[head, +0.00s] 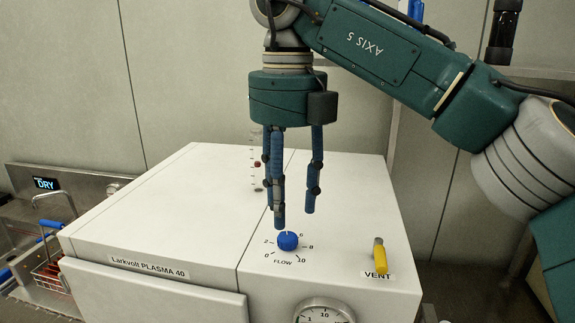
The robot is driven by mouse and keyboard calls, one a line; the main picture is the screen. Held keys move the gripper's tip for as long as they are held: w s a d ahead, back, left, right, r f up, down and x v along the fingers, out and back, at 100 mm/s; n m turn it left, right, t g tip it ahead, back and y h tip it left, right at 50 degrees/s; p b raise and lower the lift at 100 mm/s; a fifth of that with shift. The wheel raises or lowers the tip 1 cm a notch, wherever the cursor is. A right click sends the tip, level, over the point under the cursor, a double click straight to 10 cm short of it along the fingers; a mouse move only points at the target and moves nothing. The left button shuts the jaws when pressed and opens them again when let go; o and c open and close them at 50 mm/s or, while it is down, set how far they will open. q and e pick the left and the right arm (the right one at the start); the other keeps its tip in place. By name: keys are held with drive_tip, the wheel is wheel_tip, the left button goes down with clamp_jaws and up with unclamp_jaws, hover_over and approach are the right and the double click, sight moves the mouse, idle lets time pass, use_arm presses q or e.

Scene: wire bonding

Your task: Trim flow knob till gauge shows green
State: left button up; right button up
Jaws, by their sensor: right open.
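The blue flow knob (287,241) sits on the top of the white plasma machine, ringed by a printed scale from 0 to 10 and the label FLOW. A round gauge (323,312) is on the machine's front, cut off by the bottom of the picture; its needle and any green zone cannot be made out. My right gripper (293,218) points down just above and behind the knob, its blue fingers apart and empty. One fingertip is close to the knob; I cannot tell whether it touches. My left gripper is not in view.
A yellow vent lever (379,256) stands right of the knob. A flow tube with a red float (257,164) rises behind the fingers. The white machine top (170,215) is clear on the left.

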sight(287, 236)
wheel_tip(287, 236, up, 7)
idle(0.3)
